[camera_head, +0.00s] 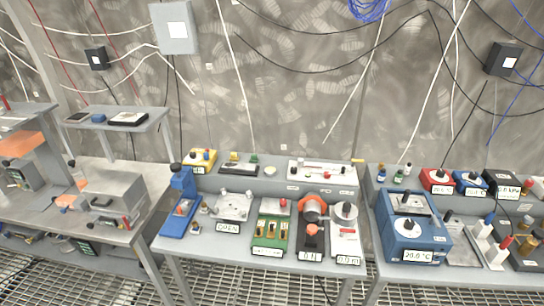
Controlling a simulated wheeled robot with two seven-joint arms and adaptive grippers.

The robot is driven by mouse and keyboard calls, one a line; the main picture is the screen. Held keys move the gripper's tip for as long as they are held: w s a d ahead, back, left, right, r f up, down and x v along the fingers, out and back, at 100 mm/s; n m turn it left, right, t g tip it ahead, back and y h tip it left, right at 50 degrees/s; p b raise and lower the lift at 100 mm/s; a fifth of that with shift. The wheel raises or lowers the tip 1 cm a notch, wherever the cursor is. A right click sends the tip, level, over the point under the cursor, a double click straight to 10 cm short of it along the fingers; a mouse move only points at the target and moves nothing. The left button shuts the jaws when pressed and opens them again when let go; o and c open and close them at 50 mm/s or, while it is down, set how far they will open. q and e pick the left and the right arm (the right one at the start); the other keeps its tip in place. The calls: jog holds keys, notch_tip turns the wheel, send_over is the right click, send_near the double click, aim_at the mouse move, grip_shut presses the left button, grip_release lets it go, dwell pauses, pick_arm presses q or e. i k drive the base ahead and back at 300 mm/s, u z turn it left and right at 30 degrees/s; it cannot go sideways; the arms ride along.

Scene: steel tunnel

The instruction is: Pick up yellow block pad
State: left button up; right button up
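A small yellow block (200,161) sits at the left end of the raised back shelf on the middle table. It has dark and red small parts on top and a white label at its front. It is the largest yellow thing I can make out; whether it is the pad is too small to tell. Neither of my grippers shows in the head view.
The middle table (183,243) holds a blue stand (182,200), a green board (271,232), an orange-topped device (312,212) and a grey dial device (346,230). A blue box (409,232) stands on the right table. A grated floor (215,290) lies in front.

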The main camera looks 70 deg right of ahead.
aim_at(233, 158)
jog(key=z, duration=1.85)
jog(key=k, duration=0.05)
jog(key=z, duration=0.05)
